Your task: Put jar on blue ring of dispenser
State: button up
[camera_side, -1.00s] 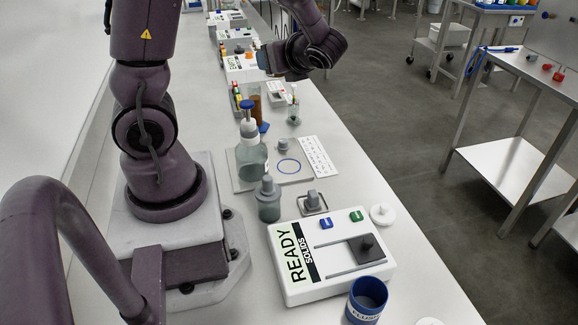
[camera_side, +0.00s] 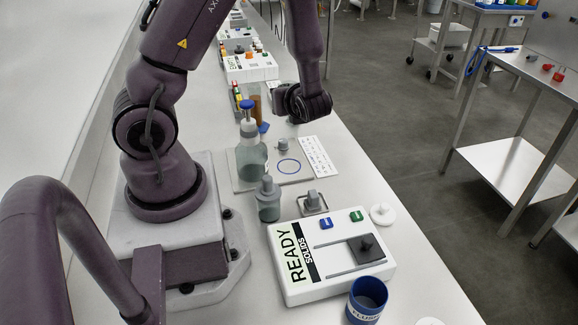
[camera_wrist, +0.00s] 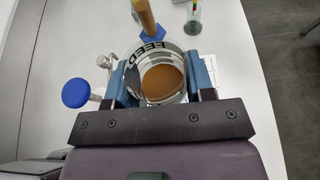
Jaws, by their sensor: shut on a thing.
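A glass jar (camera_wrist: 163,82) marked FEED, with orange-brown contents, is between the blue fingers of my gripper (camera_wrist: 162,72) in the wrist view. My gripper is shut on it. In the side view my wrist (camera_side: 303,103) is above and behind the blue ring (camera_side: 289,166), and the jar cannot be made out there. The blue ring is empty and lies flat on the pale dispenser base. The dispenser bottle (camera_side: 251,158), with a blue pump top (camera_side: 247,104), stands left of the ring. The pump top also shows in the wrist view (camera_wrist: 76,92). The ring is hidden in the wrist view.
A grey-capped bottle (camera_side: 269,200) and the READY SOLIDS unit (camera_side: 297,262) stand nearer the camera. A small grey knob (camera_side: 283,146) is just behind the ring. An amber cylinder (camera_wrist: 146,17) with a blue foot stands beyond the jar.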

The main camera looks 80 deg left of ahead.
notch_tip(320, 180, down, 15)
jog(key=shift+f, duration=0.2)
dwell(0.5)
jog(key=shift+f, duration=0.15)
jog(key=o, duration=1)
